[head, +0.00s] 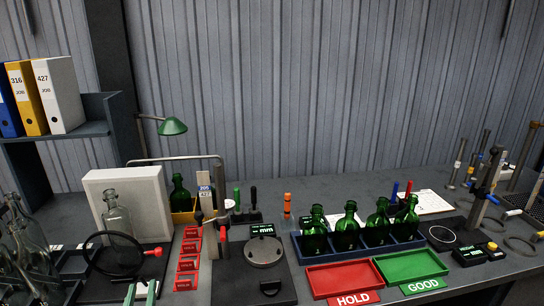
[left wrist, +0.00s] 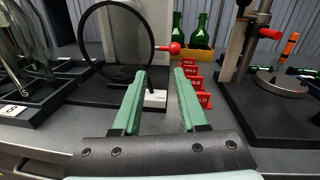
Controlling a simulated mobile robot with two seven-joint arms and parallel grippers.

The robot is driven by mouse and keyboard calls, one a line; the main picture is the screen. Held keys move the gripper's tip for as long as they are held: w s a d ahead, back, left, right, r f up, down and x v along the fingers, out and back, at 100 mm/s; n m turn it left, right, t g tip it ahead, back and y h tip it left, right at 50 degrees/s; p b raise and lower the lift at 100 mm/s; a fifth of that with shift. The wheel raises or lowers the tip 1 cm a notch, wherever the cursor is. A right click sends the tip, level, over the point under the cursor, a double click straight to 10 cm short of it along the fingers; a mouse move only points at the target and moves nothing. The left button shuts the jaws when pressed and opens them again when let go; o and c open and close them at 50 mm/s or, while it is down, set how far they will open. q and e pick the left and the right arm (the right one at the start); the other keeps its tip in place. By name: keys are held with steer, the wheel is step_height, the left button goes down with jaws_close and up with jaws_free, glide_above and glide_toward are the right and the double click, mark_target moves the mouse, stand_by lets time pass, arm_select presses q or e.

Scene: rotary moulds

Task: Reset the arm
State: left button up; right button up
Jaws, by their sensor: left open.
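My left gripper (head: 141,291) shows at the bottom edge of the head view, left of centre, low near the table's front edge. My right gripper does not show in either view.
Clear bottles (head: 20,250) stand at the far left. A gauge stand on a black base (head: 232,285) is right of the red holders. Green bottles (head: 349,228) stand in a blue tray behind the red HOLD tray (head: 343,278) and green GOOD tray (head: 410,265).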

arm_select(q)
steer(key=s+d+r+m+t+h, duration=0.25)
steer(key=d+r+m+h, duration=0.35)
steer(key=d+m+h, duration=0.7)
steer(key=s+d+f+m+g+h, duration=0.1)
steer(key=s+d+f+m+g, duration=0.2)
steer(key=m, duration=0.6)
steer(key=s+d+f+m+g+h, duration=0.1)
steer(key=s+d+f+m+g, duration=0.2)
steer(key=m, duration=0.5)
steer(key=s+f+m+g+y, duration=0.3)
steer(key=s+f+m+g, duration=0.3)
steer(key=s+f+m, duration=0.15)
steer(key=s+a+f+m+g+y, duration=0.4)
steer(key=s+a+f+m+y, duration=0.15)
steer(key=s+a, duration=0.3)
steer(key=w+d+f+t+h, duration=0.1)
steer(key=w+d+f+t, duration=0.1)
steer(key=f, duration=0.3)
steer(key=w+d+f+t, duration=0.2)
steer(key=f+t, duration=0.1)
steer(key=f, duration=0.2)
steer(key=shift+w+d+t+h, duration=0.2)
steer(key=shift+w+t+h, duration=0.15)
